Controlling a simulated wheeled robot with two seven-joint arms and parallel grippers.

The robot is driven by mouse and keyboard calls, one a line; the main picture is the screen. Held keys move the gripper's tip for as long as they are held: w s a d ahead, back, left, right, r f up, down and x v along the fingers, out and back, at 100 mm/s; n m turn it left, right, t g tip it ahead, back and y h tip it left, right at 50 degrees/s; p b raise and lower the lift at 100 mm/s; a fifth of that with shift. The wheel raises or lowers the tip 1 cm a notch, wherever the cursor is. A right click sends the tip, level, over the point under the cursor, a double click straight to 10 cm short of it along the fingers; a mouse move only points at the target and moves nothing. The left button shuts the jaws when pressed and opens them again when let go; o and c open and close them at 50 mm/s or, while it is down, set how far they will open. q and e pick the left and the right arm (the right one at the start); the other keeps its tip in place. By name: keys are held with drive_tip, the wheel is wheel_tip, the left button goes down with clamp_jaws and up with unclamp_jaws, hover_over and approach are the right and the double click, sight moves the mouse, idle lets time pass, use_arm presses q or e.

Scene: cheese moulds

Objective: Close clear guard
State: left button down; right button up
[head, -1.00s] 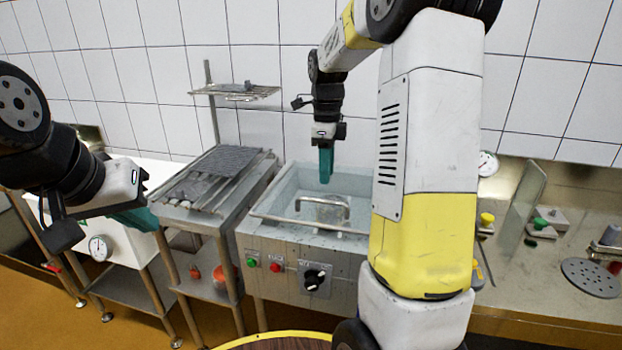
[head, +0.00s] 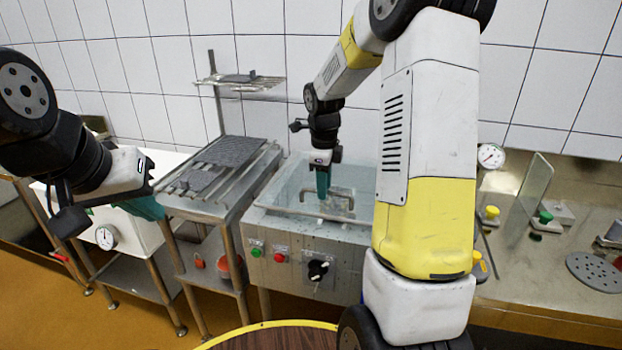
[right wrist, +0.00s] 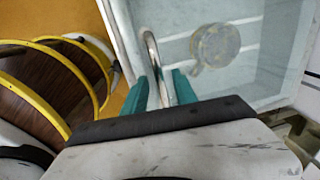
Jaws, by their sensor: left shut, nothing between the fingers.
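The clear guard (head: 285,180) is a see-through panel over the metal vat, with a bent metal handle (head: 345,192) near its front edge. It looks low over the vat; I cannot tell whether its edge rests on the rim. My right gripper (head: 322,194) points down at the handle. In the right wrist view, the teal fingers (right wrist: 159,92) stand on either side of the handle bar (right wrist: 152,52); whether they press on it is unclear. A round yellowish thing (right wrist: 214,46) shows through the guard (right wrist: 262,62). My left gripper (head: 147,208) is shut and empty, away to the left.
The vat's front (head: 285,265) carries buttons and a black knob (head: 317,269). Left of it stands a steel rack table (head: 215,200), with a small shelf (head: 240,82) behind. On the right bench (head: 525,280) are an upright clear sheet (head: 528,200) and a perforated disc (head: 594,274).

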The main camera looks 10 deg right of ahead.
clamp_jaws()
idle(1.3)
